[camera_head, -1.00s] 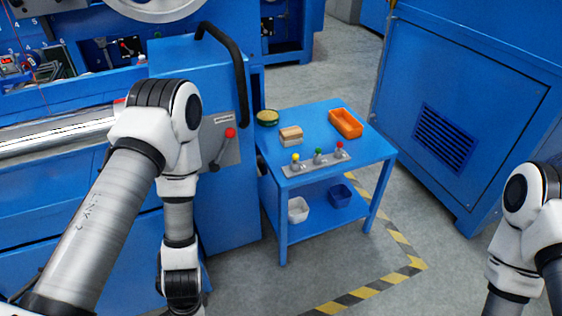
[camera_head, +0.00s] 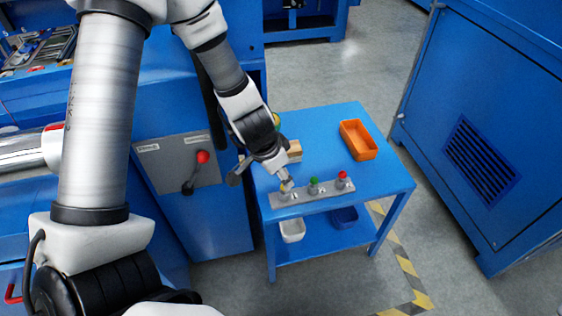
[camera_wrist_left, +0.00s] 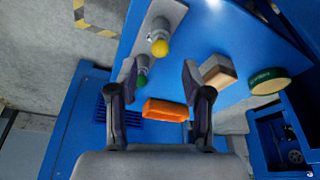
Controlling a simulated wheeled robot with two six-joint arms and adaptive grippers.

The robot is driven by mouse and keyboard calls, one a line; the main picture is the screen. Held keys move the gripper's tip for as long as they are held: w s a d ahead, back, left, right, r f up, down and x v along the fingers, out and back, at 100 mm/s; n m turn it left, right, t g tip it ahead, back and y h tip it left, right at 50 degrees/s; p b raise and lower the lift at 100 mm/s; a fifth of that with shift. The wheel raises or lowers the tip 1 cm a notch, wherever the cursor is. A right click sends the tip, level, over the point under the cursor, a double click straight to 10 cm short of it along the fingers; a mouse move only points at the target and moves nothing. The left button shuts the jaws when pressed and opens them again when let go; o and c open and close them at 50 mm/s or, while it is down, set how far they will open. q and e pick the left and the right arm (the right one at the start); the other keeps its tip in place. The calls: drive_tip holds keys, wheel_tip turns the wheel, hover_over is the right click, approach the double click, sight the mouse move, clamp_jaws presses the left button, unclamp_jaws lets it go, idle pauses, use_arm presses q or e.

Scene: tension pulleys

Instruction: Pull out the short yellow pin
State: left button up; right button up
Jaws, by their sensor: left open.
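The yellow pin (camera_wrist_left: 160,47) stands in a grey holder strip (camera_head: 312,196) on the small blue table. In the left wrist view its round yellow knob shows just beyond and between my left fingertips. My left gripper (camera_wrist_left: 159,66) is open, with nothing seen in its grasp. In the head view it points down at the yellow pin's end of the strip and largely hides that pin. The green pin (camera_head: 313,184) and the red pin (camera_head: 342,177) stand farther right on the strip; the green pin (camera_wrist_left: 141,80) is close to one finger in the left wrist view. My right gripper is out of view.
An orange bin (camera_head: 358,140) stands at the table's back right. A wooden block (camera_wrist_left: 217,70) and a round green tin (camera_wrist_left: 268,82) are near the gripper. A blue machine with a red-knobbed lever (camera_head: 203,157) stands left of the table. Open floor lies to the right.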

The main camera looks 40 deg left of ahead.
use_arm(q)
drive_tip(key=b+x, duration=0.4)
drive_tip(key=x, duration=0.1)
drive_tip(key=shift+f, duration=0.35)
drive_tip(key=shift+r, duration=0.1)
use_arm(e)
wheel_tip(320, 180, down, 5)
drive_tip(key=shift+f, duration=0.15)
use_arm(q)
drive_tip(key=shift+c, duration=0.3)
clamp_jaws()
